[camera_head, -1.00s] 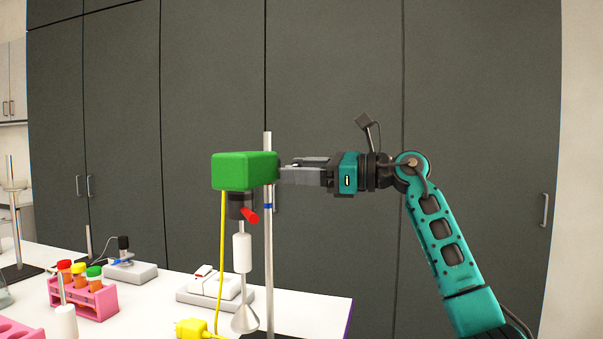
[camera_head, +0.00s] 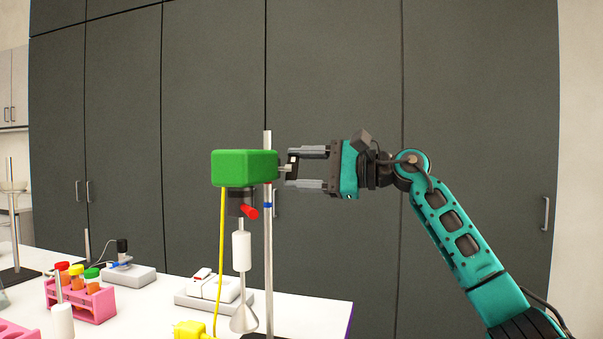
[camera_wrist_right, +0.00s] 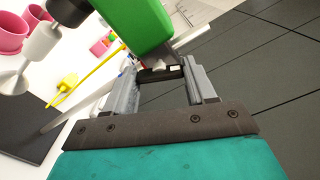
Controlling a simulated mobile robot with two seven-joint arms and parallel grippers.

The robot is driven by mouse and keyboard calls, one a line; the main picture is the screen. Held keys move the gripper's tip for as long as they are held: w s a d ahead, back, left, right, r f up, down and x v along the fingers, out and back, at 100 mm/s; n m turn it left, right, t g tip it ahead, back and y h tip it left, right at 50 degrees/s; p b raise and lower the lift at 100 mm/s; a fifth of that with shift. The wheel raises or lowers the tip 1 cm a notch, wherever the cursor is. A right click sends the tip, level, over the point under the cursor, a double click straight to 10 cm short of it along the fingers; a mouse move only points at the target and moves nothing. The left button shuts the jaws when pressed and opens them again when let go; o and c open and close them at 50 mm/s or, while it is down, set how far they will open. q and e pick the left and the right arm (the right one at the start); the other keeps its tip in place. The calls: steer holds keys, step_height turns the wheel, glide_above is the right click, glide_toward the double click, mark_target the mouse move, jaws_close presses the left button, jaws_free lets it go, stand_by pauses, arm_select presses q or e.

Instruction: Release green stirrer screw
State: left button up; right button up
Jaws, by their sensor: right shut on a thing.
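The green stirrer (camera_head: 243,168) is a green block mounted high on an upright metal rod (camera_head: 268,240). A black part with a red knob (camera_head: 249,211) and a white shaft with a cone hang below it. The stirrer's screw (camera_head: 286,168) sticks out to the right, beside the rod; in the right wrist view the dark screw (camera_wrist_right: 158,75) shows between the fingers. My right gripper (camera_head: 294,168) is shut on the screw, its fingers one above the other. The wrist view shows the green block (camera_wrist_right: 137,25) just beyond the fingertips. My left gripper is out of view.
A yellow cable (camera_head: 221,260) hangs from the stirrer to a yellow plug (camera_head: 193,329). A white device (camera_head: 215,290) and a pink tube rack (camera_head: 90,302) stand on the white table (camera_head: 320,313). Space right of the rod is open, before grey cabinets (camera_head: 480,90).

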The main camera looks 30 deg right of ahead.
arm_select(q)
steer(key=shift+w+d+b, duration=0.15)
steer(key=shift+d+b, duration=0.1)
steer(key=shift+b, duration=0.1)
arm_select(e)
steer(key=n, duration=0.4)
steer(key=shift+r+n, duration=0.1)
steer(key=shift+n, duration=0.2)
steer(key=o, duration=1)
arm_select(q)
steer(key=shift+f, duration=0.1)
arm_select(e)
steer(key=shift+o, duration=0.2)
arm_select(q)
steer(key=b, duration=0.1)
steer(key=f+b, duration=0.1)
steer(key=b, duration=0.1)
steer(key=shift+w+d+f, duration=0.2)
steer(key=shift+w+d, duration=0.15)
arm_select(e)
steer(key=v, duration=1.3)
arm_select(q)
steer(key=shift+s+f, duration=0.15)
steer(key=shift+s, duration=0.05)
arm_select(e)
steer(key=shift+w, duration=0.1)
